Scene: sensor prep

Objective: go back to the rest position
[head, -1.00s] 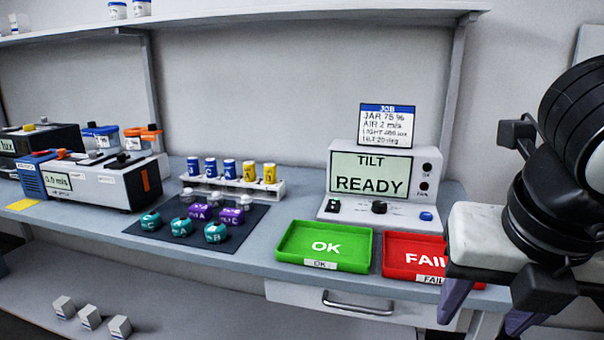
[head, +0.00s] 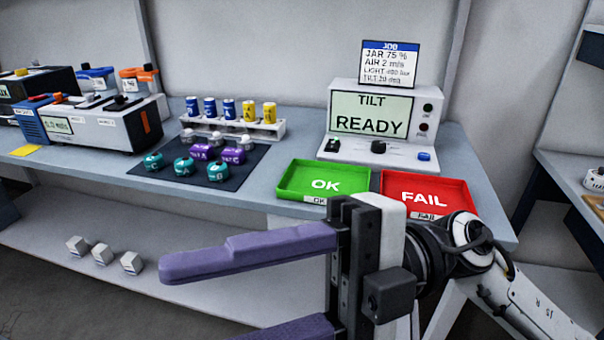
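My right gripper (head: 245,295) is in front of the bench at the lower middle of the head view. Its two purple fingers point left and stand wide apart, with nothing seen between them; the lower finger is cut off by the frame's bottom edge. The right arm comes in from the lower right. My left gripper is not in view.
The bench holds a green OK tray (head: 288,192), a red FAIL tray (head: 392,207), a tilt tester (head: 345,150) reading READY, a dark mat (head: 240,178) with teal and purple sensors, and a battery rack (head: 273,131). Small blocks (head: 102,253) lie on the lower shelf.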

